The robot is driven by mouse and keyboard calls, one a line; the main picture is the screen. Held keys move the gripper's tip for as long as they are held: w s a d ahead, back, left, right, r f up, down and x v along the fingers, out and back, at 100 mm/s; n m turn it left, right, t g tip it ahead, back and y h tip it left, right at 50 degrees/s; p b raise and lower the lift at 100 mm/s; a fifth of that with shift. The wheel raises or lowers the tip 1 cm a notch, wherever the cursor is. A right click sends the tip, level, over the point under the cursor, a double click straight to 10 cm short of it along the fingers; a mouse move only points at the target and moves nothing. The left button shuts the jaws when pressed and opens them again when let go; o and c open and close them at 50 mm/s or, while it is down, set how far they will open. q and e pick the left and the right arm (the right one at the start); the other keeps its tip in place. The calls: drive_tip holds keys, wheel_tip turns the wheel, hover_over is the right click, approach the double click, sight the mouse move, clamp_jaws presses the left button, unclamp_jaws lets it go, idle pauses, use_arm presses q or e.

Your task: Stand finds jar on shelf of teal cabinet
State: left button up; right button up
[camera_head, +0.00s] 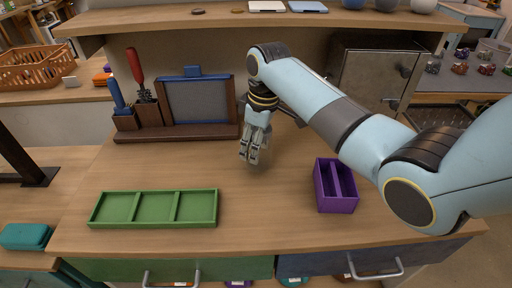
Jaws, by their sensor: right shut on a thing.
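Several small glass jars with coloured contents (487,69) stand on a grey surface at the upper right. A pale teal cabinet (474,20) shows behind them, cut off by the picture edge; I cannot make out a jar on it. My right gripper (250,158) points down over the middle of the wooden bench, in front of the wooden tool stand (190,132). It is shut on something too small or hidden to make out. My left gripper is not in view.
A green three-part tray (178,193) and a purple divided box (350,205) stand on the bench. A grey metal cabinet (365,75) is behind my right arm. An overhead shelf (330,17) crosses the back. The bench between tray and box is clear.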

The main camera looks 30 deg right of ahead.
drive_tip(key=shift+f, duration=0.85)
drive_tip(key=o, duration=0.9)
drive_tip(key=shift+f, duration=0.1)
drive_tip(key=o, duration=0.5)
